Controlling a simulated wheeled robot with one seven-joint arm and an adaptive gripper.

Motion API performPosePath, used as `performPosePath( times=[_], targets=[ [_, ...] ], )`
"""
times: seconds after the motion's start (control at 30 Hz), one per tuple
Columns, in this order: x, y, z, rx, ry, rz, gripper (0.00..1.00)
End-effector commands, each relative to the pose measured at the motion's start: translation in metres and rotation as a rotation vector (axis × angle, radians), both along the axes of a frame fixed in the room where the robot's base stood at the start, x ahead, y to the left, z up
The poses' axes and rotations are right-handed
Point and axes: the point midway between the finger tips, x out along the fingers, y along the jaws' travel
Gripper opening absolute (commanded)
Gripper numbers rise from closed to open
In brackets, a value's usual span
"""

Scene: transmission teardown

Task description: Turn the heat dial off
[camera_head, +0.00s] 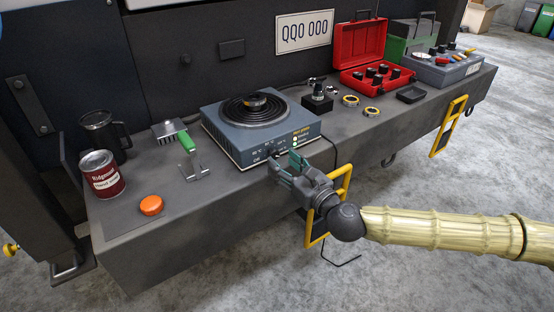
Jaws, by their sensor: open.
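The hot plate (235,138) is a blue-grey box on the bench with a black coiled burner on top. A dark ring-shaped part with a yellowish band (256,101) rests at the middle of the burner. The front panel carries printed temperature marks and small lit indicators (295,139) at its right end. The heat dial is mostly hidden behind my gripper, so its setting cannot be read. My gripper (283,163) is open, with its fingertips close in front of the panel. Contact with the dial cannot be told.
Yellow handles (342,187) project from the bench front.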

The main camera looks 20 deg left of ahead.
Motion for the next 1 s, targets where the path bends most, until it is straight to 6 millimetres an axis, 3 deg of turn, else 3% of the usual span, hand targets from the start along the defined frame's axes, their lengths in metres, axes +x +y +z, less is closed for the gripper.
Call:
performPosePath(
  times=[0.3, 0.67, 0.93, 1.0],
  targets=[
    [0.019, 0.025, 0.0, 0.0, 0.0, 0.001, 0.5],
    [0.022, 0.028, 0.0, -0.001, -0.001, 0.0, 0.5],
    [0.022, 0.027, 0.0, -0.001, -0.001, -0.001, 0.04],
    [0.022, 0.027, 0.0, -0.001, -0.001, -0.001, 0.04]
  ],
)
